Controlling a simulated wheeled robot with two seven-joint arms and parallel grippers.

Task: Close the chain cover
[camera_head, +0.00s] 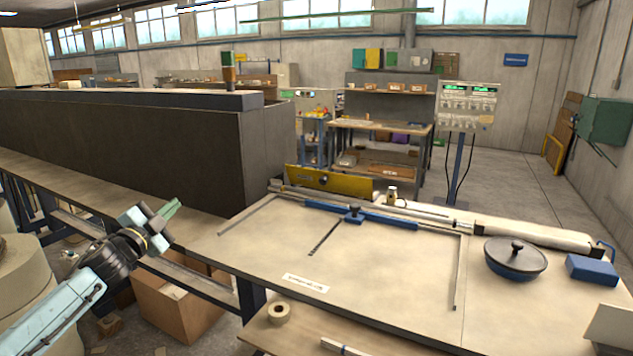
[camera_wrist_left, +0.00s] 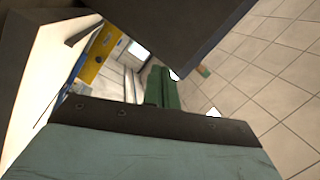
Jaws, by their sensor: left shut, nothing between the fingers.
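My left gripper (camera_head: 168,211) has green fingers that are shut and empty. It is in the air over the left edge of the bench, in front of the long dark housing (camera_head: 120,145). The fingers also show in the left wrist view (camera_wrist_left: 160,88), with a dark panel above them. No part is plainly marked as the chain cover; the long dark housing, with a dark strip (camera_head: 130,103) along its top, may be it, but I cannot tell. The gripper appears apart from the housing. My right gripper is not in view.
The pale bench top (camera_head: 390,265) carries a blue bar (camera_head: 395,218), a tape roll (camera_head: 279,313) on its lower shelf, a lidded blue pan (camera_head: 515,260) and a blue block (camera_head: 592,268). A yellow panel (camera_head: 330,180) stands behind. A cardboard box (camera_head: 180,305) sits below the gripper.

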